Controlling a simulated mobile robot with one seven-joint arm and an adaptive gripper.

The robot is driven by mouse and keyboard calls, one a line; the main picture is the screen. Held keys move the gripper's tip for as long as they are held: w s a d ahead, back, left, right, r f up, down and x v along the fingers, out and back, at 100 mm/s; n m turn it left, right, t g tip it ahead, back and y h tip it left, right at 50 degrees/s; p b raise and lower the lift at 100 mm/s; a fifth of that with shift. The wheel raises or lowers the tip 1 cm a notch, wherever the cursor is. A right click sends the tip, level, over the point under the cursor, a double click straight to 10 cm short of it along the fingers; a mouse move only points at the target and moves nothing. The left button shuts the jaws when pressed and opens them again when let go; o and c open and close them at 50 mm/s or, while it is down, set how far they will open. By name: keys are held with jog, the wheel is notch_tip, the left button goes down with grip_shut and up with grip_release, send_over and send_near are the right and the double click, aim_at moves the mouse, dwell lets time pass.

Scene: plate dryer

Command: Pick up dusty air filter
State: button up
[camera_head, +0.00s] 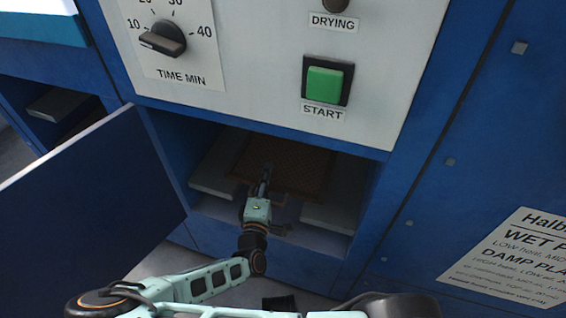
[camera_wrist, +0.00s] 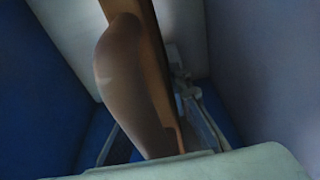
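The dusty air filter (camera_head: 300,168) is a brown meshed panel inside the open lower compartment of the blue machine. My gripper (camera_head: 266,170) reaches into the compartment, at the filter's front left part. In the wrist view the filter (camera_wrist: 154,60) shows close up as an orange-brown edge, with a rounded grey-brown bulge (camera_wrist: 122,85) on its left. A gripper finger (camera_wrist: 187,92) shows right of the filter's edge. The other finger is hidden behind the bulge, so I cannot tell whether the fingers touch or grip it.
An open blue door (camera_head: 95,195) stands left of the compartment. Pale ledges (camera_head: 325,215) lie on both sides inside it. Above is a white panel with a timer knob (camera_head: 162,38) and a green start button (camera_head: 324,84). A notice (camera_head: 515,260) is on the right.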

grip_shut()
jog(key=shift+r, duration=0.15)
